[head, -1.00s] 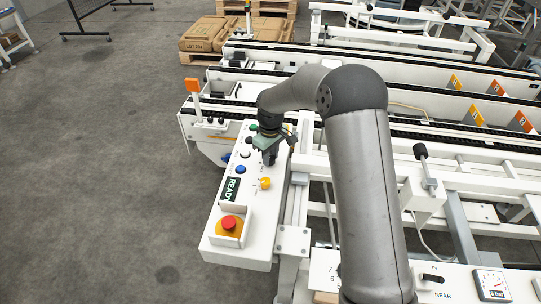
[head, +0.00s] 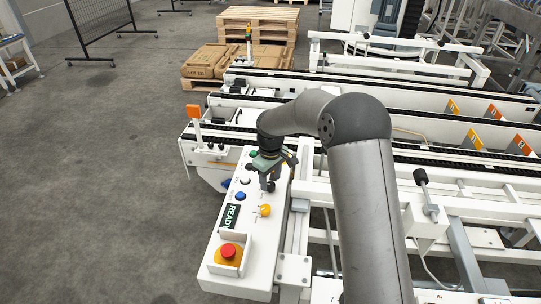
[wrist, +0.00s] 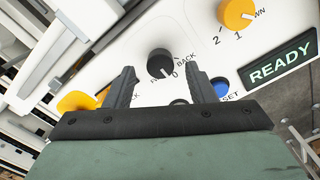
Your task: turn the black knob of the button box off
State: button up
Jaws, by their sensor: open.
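The button box (head: 216,270) is a white, sloped panel at the left end of the conveyor frame. A small pale mark on the knob's rim lies near the 0. My gripper (wrist: 163,76) is open, with one finger on each side of the knob's near edge and nothing between them. I cannot tell whether the fingers touch the panel.
A yellow knob (head: 265,210), a blue button (head: 240,196), a READY display (head: 231,217) and a red emergency stop (head: 229,251) are on the same panel. Another yellow part (wrist: 77,101) is partly behind my gripper. White conveyor rails lie to the right; open floor is left.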

aim_at(271, 184)
notch_tip(271, 184, up, 16)
jog(key=shift+f, duration=0.25)
dwell(0.3)
jog(key=s+d+r+m, duration=0.2)
jog(key=s+d, duration=0.2)
jog(key=s, duration=0.3)
jog(key=s+d+r+m, duration=0.2)
jog(key=s+d, duration=0.3)
jog(key=s, duration=0.2)
jog(key=s+d+f+m, duration=0.2)
jog(key=s+d, duration=0.1)
jog(key=s, duration=0.7)
jog(key=s+d+f+m+p, duration=0.1)
jog(key=s+d+f+m, duration=0.2)
jog(key=s, duration=0.7)
jog(key=shift+s+d+m, duration=0.15)
jog(key=shift+d+m, duration=0.15)
jog(key=shift+d, duration=0.25)
jog(key=shift+f, duration=0.1)
